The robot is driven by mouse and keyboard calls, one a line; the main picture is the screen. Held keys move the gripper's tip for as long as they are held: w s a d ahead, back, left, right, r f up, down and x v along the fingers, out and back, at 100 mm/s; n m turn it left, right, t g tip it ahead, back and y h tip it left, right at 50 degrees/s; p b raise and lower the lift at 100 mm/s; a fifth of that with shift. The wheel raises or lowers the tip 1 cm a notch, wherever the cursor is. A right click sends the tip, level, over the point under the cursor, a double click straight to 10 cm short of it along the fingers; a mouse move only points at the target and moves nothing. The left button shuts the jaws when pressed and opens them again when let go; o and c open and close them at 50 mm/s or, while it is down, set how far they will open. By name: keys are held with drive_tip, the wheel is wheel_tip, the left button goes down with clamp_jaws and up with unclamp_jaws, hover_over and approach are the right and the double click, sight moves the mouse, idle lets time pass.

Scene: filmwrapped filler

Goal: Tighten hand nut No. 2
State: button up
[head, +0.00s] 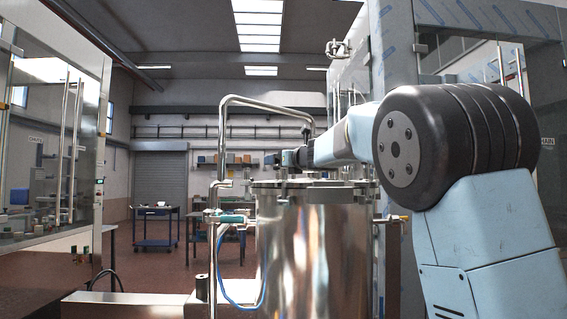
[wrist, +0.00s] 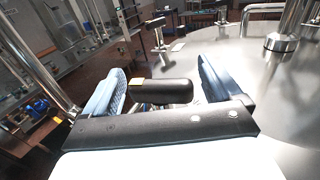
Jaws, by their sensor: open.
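In the wrist view a black hand nut (wrist: 162,91) with a small yellow mark on its left end lies between the two blue-padded fingers of my gripper (wrist: 160,72). The fingers are open, with a visible gap on each side of the nut. Its lower part is hidden behind the gripper body, and no number is readable. A second hand nut (wrist: 156,24), T-shaped, stands farther along the rim of the steel lid (wrist: 245,65). In the head view my gripper (head: 282,158) is at the left part of the lid of the steel vessel (head: 312,250); the nut there is too small to make out.
A bent steel pipe (head: 262,100) rises beside and above the vessel. A steel post (wrist: 285,30) stands on the lid in the wrist view. A blue cart (head: 155,228) stands in the back. Glazed cabinets (head: 60,150) line the left side.

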drive_tip(key=shift+c, duration=0.2)
drive_tip(key=c, duration=0.8)
drive_tip(key=shift+d, duration=0.25)
drive_tip(key=shift+c, duration=0.4)
drive_tip(key=shift+a, duration=0.2)
drive_tip(key=shift+h, duration=0.3)
